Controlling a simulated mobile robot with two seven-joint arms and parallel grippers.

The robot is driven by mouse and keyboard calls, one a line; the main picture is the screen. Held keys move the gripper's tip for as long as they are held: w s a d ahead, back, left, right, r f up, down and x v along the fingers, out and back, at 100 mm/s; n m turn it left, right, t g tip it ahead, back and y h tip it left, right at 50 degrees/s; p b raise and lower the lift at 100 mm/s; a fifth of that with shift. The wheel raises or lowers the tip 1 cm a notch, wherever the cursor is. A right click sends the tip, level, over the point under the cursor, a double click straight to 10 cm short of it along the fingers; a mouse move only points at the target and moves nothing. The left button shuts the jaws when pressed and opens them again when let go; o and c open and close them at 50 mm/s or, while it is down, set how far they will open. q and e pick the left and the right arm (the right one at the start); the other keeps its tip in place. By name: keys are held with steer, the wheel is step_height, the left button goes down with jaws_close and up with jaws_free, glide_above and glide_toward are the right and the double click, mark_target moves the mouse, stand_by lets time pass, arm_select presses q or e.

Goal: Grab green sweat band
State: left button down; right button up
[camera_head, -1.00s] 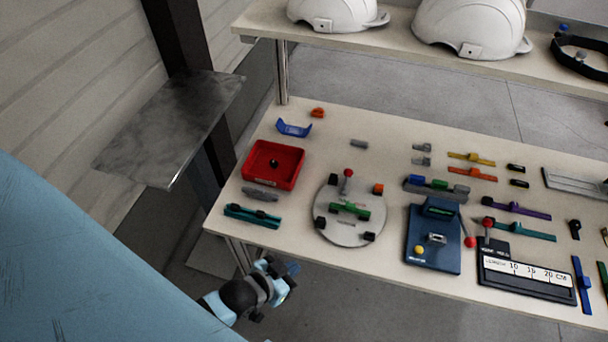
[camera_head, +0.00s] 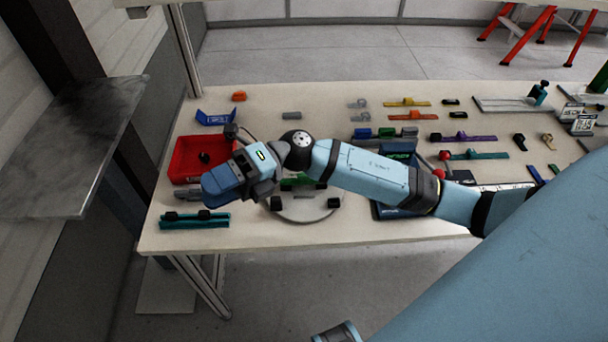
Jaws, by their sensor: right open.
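A bright green piece (camera_head: 298,182) lies on the round grey plate (camera_head: 305,214), partly hidden behind my right arm. Two dark teal strips (camera_head: 194,220) with black blocks lie at the table's front left corner. I cannot tell which of these is the green sweat band. My right gripper (camera_head: 218,186) is open above the table, between the red tray and the round plate and behind the teal strips in the picture. Nothing shows between its fingers. My left gripper is not in view.
The red tray (camera_head: 187,151) and a blue bracket (camera_head: 215,118) are at the left. A dark blue fixture (camera_head: 384,211) is partly hidden by my arm. Coloured strips, such as a yellow one (camera_head: 407,102), lie farther right. A metal shelf (camera_head: 75,140) stands left of the table.

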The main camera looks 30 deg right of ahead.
steer(key=w+d+f+n+g+h+b, duration=0.1)
steer(key=d+f+n+g+h+b, duration=0.1)
steer(key=d+f+n+h+b, duration=0.35)
steer(key=n+t+h+b, duration=0.2)
steer(key=t+h+b, duration=0.15)
steer(key=h, duration=1.05)
glide_above(304, 179)
step_height(304, 179, down, 2)
steer(key=f, duration=0.2)
steer(key=f+b, duration=0.1)
steer(key=f, duration=0.1)
steer(key=d+f, duration=0.1)
steer(key=f, duration=0.2)
steer(key=shift+w+d+b, duration=0.1)
steer(key=shift+w+b, duration=0.25)
steer(key=shift+w, duration=0.05)
steer(key=shift+f, duration=0.75)
steer(key=f, duration=0.3)
steer(key=a+f+b, duration=0.1)
steer(key=f, duration=0.1)
steer(key=shift+s, duration=0.1)
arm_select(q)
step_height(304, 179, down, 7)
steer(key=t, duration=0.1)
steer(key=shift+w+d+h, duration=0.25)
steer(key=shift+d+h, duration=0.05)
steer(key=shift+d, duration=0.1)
arm_select(e)
steer(key=shift+r, duration=0.1)
jaws_close()
